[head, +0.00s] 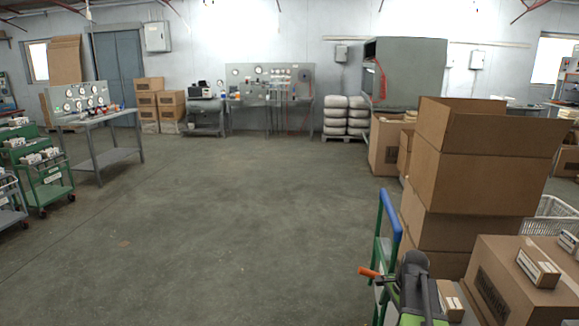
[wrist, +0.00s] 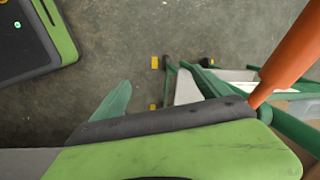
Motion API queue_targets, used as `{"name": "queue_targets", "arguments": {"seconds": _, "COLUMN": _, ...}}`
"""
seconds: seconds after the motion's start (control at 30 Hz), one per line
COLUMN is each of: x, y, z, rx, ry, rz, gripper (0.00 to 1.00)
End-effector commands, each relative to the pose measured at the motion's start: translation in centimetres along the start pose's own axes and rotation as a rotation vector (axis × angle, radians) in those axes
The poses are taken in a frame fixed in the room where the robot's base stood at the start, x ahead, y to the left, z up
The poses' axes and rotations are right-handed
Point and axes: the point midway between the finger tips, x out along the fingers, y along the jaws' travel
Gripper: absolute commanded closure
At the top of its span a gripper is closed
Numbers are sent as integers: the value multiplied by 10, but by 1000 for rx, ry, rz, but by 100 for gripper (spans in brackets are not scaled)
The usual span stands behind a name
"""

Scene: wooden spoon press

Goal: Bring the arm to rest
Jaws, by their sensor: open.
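My arm, dark grey and green, shows at the bottom right of the head view beside stacked cardboard boxes (head: 462,185). Its end, my gripper (head: 376,275), has an orange part pointing left, close to a green cart frame (head: 379,240) with a blue handle. My gripper is open, and I see nothing held in it. In the wrist view, a green and dark grey part of mine fills the bottom, and an orange rod crosses the right. The cart frame (wrist: 172,85) shows beyond, over the floor. I cannot tell whether anything touches.
A closed box (head: 500,290) carries small white-and-brown packs (head: 538,268) at the right. A white basket (head: 552,212) stands behind it. Green trolleys (head: 38,170) and a gauge bench (head: 100,117) stand at the left. The floor (head: 220,220) in the middle is clear.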

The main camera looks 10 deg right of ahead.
Motion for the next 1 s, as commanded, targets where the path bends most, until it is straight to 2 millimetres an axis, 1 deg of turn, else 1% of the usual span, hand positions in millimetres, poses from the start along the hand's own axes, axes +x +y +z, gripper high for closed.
{"name": "queue_targets", "arguments": {"seconds": 0.03, "x": 29, "y": 7, "z": 42, "rx": -176, "ry": -5, "rz": 23, "gripper": 13}}
{"name": "queue_targets", "arguments": {"seconds": 0.1, "x": 44, "y": 11, "z": 86, "rx": -406, "ry": -13, "rz": 50, "gripper": 13}}
{"name": "queue_targets", "arguments": {"seconds": 0.2, "x": 60, "y": 20, "z": 134, "rx": -669, "ry": -25, "rz": 80, "gripper": 13}}
{"name": "queue_targets", "arguments": {"seconds": 0.3, "x": 73, "y": 30, "z": 172, "rx": -882, "ry": -37, "rz": 106, "gripper": 13}}
{"name": "queue_targets", "arguments": {"seconds": 0.4, "x": 85, "y": 41, "z": 204, "rx": -1070, "ry": -49, "rz": 125, "gripper": 13}}
{"name": "queue_targets", "arguments": {"seconds": 0.6, "x": 104, "y": 66, "z": 257, "rx": -1400, "ry": -76, "rz": 160, "gripper": 13}}
{"name": "queue_targets", "arguments": {"seconds": 0.73, "x": 116, "y": 83, "z": 288, "rx": -1599, "ry": -94, "rz": 183, "gripper": 13}}
{"name": "queue_targets", "arguments": {"seconds": 0.8, "x": 90, "y": 76, "z": 288, "rx": -1599, "ry": -94, "rz": 183, "gripper": 13}}
{"name": "queue_targets", "arguments": {"seconds": 1.0, "x": 55, "y": 70, "z": 289, "rx": -1594, "ry": -93, "rz": 182, "gripper": 13}}
